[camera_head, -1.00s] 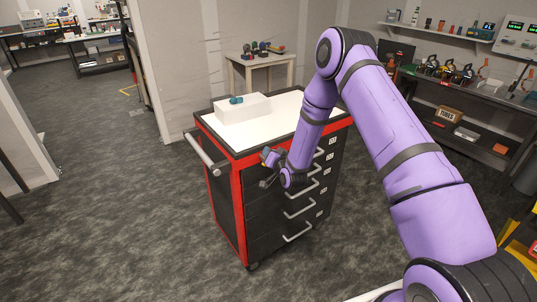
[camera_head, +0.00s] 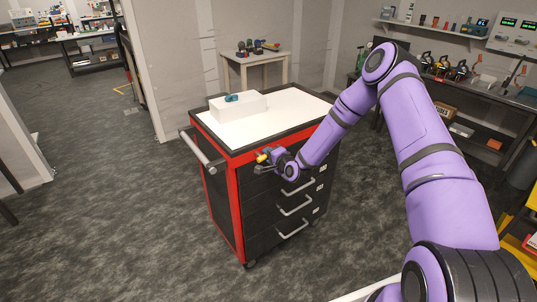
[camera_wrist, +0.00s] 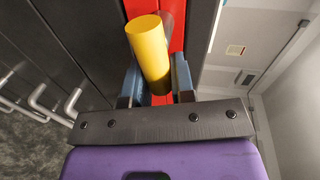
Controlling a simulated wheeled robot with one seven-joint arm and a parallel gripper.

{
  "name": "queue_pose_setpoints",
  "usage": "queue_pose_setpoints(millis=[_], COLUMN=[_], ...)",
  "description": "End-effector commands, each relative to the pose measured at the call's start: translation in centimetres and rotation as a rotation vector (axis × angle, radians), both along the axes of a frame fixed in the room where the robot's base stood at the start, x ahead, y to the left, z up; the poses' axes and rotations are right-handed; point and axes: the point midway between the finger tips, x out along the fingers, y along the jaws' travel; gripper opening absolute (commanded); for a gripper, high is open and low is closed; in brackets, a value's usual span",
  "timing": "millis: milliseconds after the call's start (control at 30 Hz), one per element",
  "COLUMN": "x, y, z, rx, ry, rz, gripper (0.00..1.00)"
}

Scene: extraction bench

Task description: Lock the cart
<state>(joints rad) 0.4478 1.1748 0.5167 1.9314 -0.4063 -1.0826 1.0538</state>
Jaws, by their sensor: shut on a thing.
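The cart (camera_head: 236,215) is a black drawer cabinet with red edges, a white top and a grey push handle (camera_head: 198,152) on its left side. My gripper (camera_head: 262,162) is at the upper front of the cart, near the red corner post. In the wrist view my gripper (camera_wrist: 158,85) is shut on a yellow cylinder (camera_wrist: 149,50), which stands between the two blue-grey fingers in front of a red strip (camera_wrist: 172,20). The yellow cylinder also shows small in the head view (camera_head: 262,157). Whether it touches the cart or is fixed to it cannot be told. No lock is clearly seen.
A white box (camera_head: 238,106) with a small teal item (camera_head: 231,98) sits on the cart top. Drawer handles (camera_head: 295,205) stick out below my gripper. A small table (camera_head: 255,57) stands behind, and a bench with tools is at right. The floor at left is clear.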

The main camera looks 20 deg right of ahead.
Motion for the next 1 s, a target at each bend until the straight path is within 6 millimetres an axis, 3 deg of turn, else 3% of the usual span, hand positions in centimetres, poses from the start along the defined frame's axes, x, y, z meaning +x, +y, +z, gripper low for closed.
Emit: queue_pose_setpoints(millis=[300,800,833,933,1000], x=[-0.01,-0.04,-0.04,-0.03,-0.03], y=[-0.02,-0.04,-0.04,-0.02,-0.02], z=[-0.40,-0.49,-0.49,-0.48,-0.46], rx=[0.102,0.119,0.119,0.119,0.118], ry=[0.034,0.041,0.041,0.041,0.039], rz=[0.000,-0.001,-0.001,-0.001,0.000], gripper=[0.00,0.00,0.26,0.48,0.48])
